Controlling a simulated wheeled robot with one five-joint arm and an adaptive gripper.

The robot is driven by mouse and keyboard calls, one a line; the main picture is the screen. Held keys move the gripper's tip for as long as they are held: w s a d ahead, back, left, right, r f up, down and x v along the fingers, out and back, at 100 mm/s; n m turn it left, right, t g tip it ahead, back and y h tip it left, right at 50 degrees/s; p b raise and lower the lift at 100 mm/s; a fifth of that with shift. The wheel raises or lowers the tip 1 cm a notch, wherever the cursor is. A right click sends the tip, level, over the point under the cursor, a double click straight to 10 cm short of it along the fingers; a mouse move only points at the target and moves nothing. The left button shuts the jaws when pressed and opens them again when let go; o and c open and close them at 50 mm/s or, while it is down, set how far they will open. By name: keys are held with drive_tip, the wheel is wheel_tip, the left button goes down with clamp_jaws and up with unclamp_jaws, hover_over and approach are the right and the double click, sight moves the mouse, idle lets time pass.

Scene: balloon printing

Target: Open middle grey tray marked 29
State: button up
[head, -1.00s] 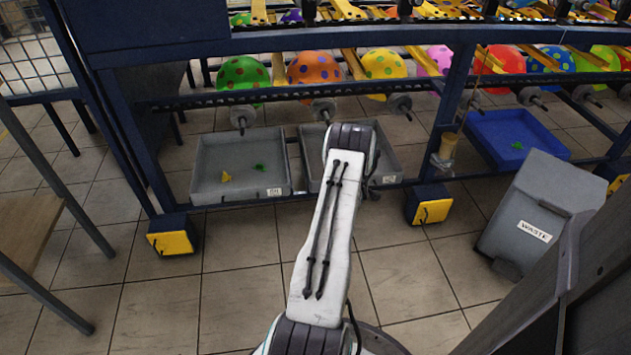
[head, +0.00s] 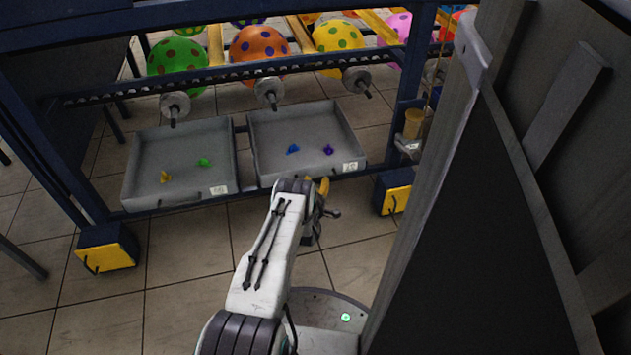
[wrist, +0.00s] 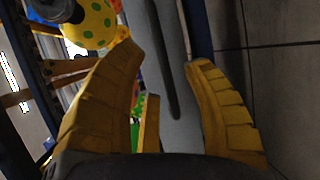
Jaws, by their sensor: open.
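Two grey trays sit side by side low under the blue frame in the head view. The right grey tray (head: 300,128) holds a blue and a purple piece. The left grey tray (head: 180,147) holds a yellow and a green piece. Each has a white front label, too small to read surely. My gripper (head: 318,190) is just in front of the right tray's front wall, partly hidden by my arm. In the wrist view my gripper (wrist: 160,58) has its yellow fingers apart, with a grey surface bearing a dark strip beyond them. Contact with the tray cannot be told.
A tall grey panel (head: 540,120) fills the right side of the head view, close to my arm. A yellow-fronted frame foot (head: 397,200) stands right of the trays, another (head: 107,256) at left. Spotted balloons (head: 260,52) hang above. The tiled floor (head: 180,290) in front is clear.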

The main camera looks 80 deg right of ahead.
sight(318, 179)
drive_tip(key=shift+d+f+b, duration=0.2)
drive_tip(key=shift+d+b, duration=0.3)
drive_tip(key=shift+d, duration=0.5)
drive_tip(key=shift+d+f+b, duration=0.15)
drive_tip(key=shift+d+b, duration=0.3)
drive_tip(key=shift+d, duration=0.5)
clamp_jaws()
